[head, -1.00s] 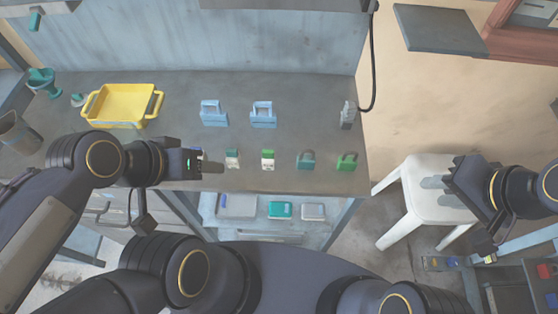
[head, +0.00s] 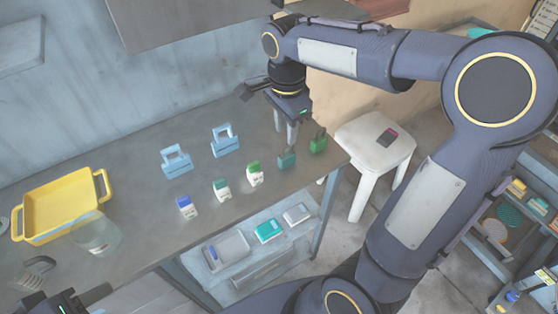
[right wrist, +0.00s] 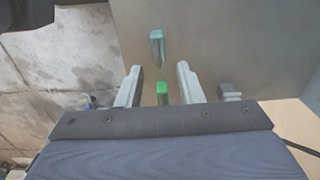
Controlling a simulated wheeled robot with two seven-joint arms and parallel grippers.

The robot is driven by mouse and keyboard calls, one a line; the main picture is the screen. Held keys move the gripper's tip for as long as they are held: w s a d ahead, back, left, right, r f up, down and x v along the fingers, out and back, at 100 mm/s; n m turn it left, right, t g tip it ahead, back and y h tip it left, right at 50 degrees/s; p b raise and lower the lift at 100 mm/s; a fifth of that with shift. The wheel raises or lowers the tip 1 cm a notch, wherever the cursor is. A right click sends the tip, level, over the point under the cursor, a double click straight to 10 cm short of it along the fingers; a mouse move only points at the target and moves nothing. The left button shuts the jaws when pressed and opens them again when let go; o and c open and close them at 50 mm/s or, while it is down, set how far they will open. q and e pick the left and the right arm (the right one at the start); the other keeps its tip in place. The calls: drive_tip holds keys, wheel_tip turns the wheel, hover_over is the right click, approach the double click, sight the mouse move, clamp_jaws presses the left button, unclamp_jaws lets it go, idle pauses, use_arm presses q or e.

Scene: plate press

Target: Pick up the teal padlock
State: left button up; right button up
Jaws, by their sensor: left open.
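The teal padlock (head: 286,160) stands on the grey bench near its front right edge, beside the green padlock (head: 318,145). My right gripper (head: 288,131) points down just above and behind the teal padlock, apart from it. In the right wrist view its fingers (right wrist: 158,80) are spread with nothing gripped. There the green padlock (right wrist: 162,93) shows between the fingers, and the teal padlock (right wrist: 157,48) lies beyond the tips. My left gripper (head: 105,302) is open at the lower left corner, far from the padlocks and partly cut off by the frame.
Green and white (head: 254,173), teal and white (head: 222,190) and blue and white (head: 187,207) blocks stand left of the padlocks. Two light-blue holders (head: 176,162) (head: 226,140) stand behind. A yellow tray (head: 62,208) and clear container (head: 97,235) are left. A white stool (head: 375,145) stands right.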

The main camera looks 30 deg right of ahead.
sight(287, 155)
wheel_tip(287, 155, down, 6)
drive_tip(key=shift+s+d+r, duration=0.15)
clamp_jaws()
idle(0.3)
